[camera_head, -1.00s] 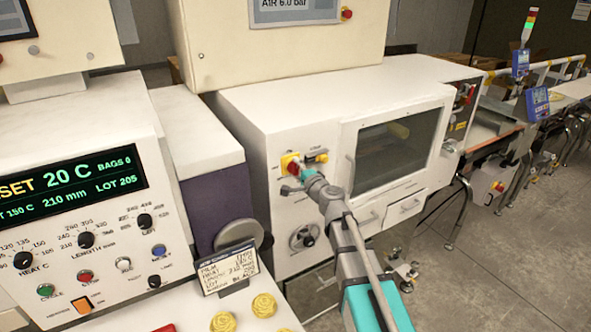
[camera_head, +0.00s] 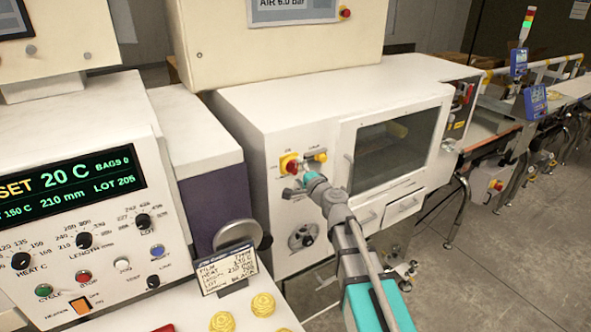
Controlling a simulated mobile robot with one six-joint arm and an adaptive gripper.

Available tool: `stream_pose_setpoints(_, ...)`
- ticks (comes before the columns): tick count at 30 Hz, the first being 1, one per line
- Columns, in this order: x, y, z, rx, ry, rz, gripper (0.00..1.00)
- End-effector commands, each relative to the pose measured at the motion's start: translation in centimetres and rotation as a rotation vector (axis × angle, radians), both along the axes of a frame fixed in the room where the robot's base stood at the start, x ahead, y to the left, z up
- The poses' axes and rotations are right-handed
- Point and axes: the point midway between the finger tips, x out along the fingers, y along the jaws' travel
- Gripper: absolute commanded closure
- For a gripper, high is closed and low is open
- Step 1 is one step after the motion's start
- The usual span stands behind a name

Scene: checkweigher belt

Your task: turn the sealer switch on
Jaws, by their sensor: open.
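A red rotary switch (camera_head: 291,167) on a yellow plate is on the front of the white machine (camera_head: 262,123), in the middle of the head view. Its small labels are too blurred to read, and I cannot tell its exact setting. My gripper (camera_head: 294,188) is open in front of the panel, just below and right of the red switch. The fingers are small in the picture, and I cannot tell whether they touch anything. A second yellow switch plate with an orange-red part (camera_head: 317,156) is up and right of the gripper.
A control panel (camera_head: 75,215) with a lit display, dials and an orange rocker switch (camera_head: 81,305) stands at the left. A label card (camera_head: 229,268) and yellow round pieces (camera_head: 262,304) are in front.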

Motion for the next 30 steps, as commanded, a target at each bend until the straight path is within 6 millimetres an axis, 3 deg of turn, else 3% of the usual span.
stream_pose_setpoints(15,-6.9,-4.4,0.0,-0.001,0.001,-0.001,0.0)
stream_pose_setpoints(21,-8.3,-5.4,0.0,-0.001,0.001,0.0,0.0)
stream_pose_setpoints(30,-8.6,-5.6,0.0,-0.001,0.001,0.001,0.0)
